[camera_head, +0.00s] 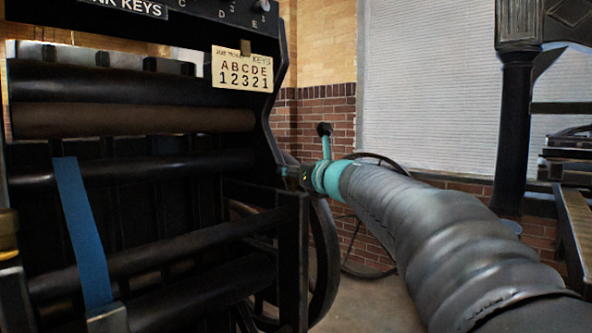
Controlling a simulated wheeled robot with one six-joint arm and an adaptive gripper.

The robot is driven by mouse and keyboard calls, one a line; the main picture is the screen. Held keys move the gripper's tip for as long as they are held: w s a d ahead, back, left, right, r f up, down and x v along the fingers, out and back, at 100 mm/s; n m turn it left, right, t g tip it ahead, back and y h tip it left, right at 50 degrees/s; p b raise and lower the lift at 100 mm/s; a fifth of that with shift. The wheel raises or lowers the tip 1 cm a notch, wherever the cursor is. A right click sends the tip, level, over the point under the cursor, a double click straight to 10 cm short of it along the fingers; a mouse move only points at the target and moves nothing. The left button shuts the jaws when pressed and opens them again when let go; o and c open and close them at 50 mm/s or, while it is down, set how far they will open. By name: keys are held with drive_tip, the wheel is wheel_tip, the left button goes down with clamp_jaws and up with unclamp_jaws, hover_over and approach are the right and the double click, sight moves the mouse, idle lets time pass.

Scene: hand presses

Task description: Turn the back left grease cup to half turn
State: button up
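A black hand press (135,255) fills the left half of the head view. A brass-coloured cylinder (8,230) is cut off at the left edge; I cannot tell whether it is a grease cup. My arm comes in from the lower right in a grey sleeve with teal parts. Its far end, with my gripper (304,175), is small and dark against the press's right side frame. A small brownish fitting lies just left of it, too small to identify. I cannot make out the fingers, whether they touch it, or a back left grease cup.
Dark rollers (130,120) and a blue strap (82,235) are on the press. A card (242,69) reads "ABCDE 12321". A spoked wheel (368,225) stands behind my arm. A black column (515,130) and another machine are at right. Some floor shows below my arm.

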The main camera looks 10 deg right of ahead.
drive_tip(key=shift+s, duration=0.1)
drive_tip(key=v, duration=1.1)
drive_tip(key=shift+s, duration=0.35)
drive_tip(key=shift+d, duration=0.15)
drive_tip(key=p+x, duration=0.3)
drive_tip(key=x, duration=0.8)
drive_tip(key=shift+w+p, duration=0.1)
drive_tip(key=shift+p, duration=0.25)
